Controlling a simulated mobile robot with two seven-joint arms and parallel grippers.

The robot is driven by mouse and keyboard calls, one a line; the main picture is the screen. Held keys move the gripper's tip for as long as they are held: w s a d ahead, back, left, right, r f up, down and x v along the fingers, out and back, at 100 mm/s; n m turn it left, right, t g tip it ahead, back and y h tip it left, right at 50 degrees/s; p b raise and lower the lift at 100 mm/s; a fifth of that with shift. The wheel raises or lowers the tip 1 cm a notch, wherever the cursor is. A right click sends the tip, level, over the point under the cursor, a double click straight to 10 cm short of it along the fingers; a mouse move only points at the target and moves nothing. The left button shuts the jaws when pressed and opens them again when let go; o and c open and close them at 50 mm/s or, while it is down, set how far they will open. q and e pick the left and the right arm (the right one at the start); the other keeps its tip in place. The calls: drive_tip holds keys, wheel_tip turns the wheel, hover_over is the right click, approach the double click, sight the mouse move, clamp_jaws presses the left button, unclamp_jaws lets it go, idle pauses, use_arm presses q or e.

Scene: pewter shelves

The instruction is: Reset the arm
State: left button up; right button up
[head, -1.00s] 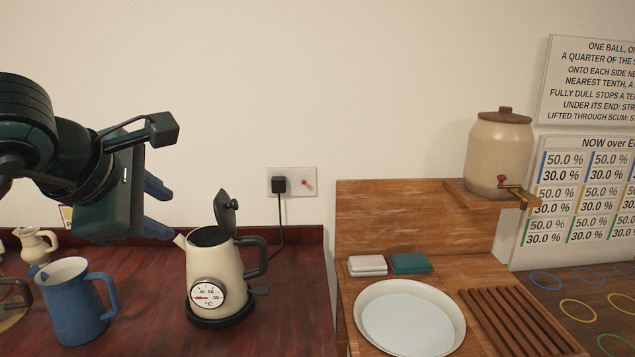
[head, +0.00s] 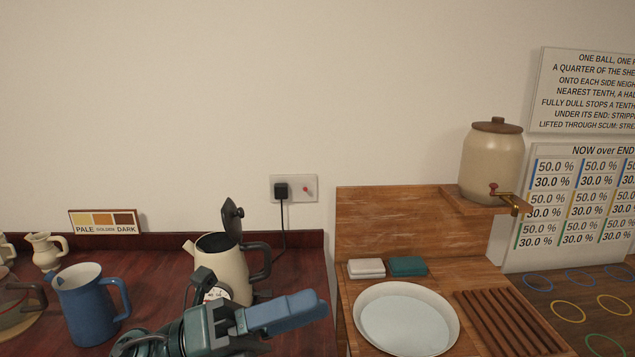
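My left gripper (head: 300,312) is low in the middle of the head view, in front of the cream kettle (head: 222,264) and hiding its lower part and most of its dial. Its blue fingers point right, towards the gap between the dark red counter and the wooden stand. The fingers overlap from this side, so I cannot tell whether they are apart. No object shows in them. My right gripper is not in view.
A blue jug (head: 85,305) and a small cream jug (head: 45,250) stand on the counter at left. The kettle's lid is up. A white basin (head: 365,333) and slatted rack (head: 510,320) lie right, below a tapped urn (head: 491,165).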

use_arm(q)
drive_tip(key=w+a+f+n+t+y+p, duration=0.1)
drive_tip(key=w+a+f+n+t+y, duration=0.25)
drive_tip(key=n, duration=0.65)
drive_tip(key=a+f+n+t+y, duration=0.2)
drive_tip(key=f+n+t+y, duration=0.3)
drive_tip(key=f+n+t, duration=0.3)
drive_tip(key=w+a+f+n+t+y+p, duration=0.1)
drive_tip(key=w+a+f+n+t+y, duration=0.3)
drive_tip(key=n, duration=0.7)
drive_tip(key=s+a+f+n+g+y, duration=0.1)
drive_tip(key=s+f+n+g+y, duration=0.2)
drive_tip(key=f, duration=0.7)
drive_tip(key=s+a+f+n+g+y, duration=0.1)
drive_tip(key=s+f+n+g+y, duration=0.2)
drive_tip(key=s+f+n, duration=0.3)
drive_tip(key=s+f+g, duration=0.1)
drive_tip(key=s+f, duration=0.3)
drive_tip(key=s, duration=0.2)
drive_tip(key=shift+s+a+f+n+p, duration=0.2)
drive_tip(key=shift+a+f+n+p, duration=0.1)
drive_tip(key=shift+a+n, duration=0.1)
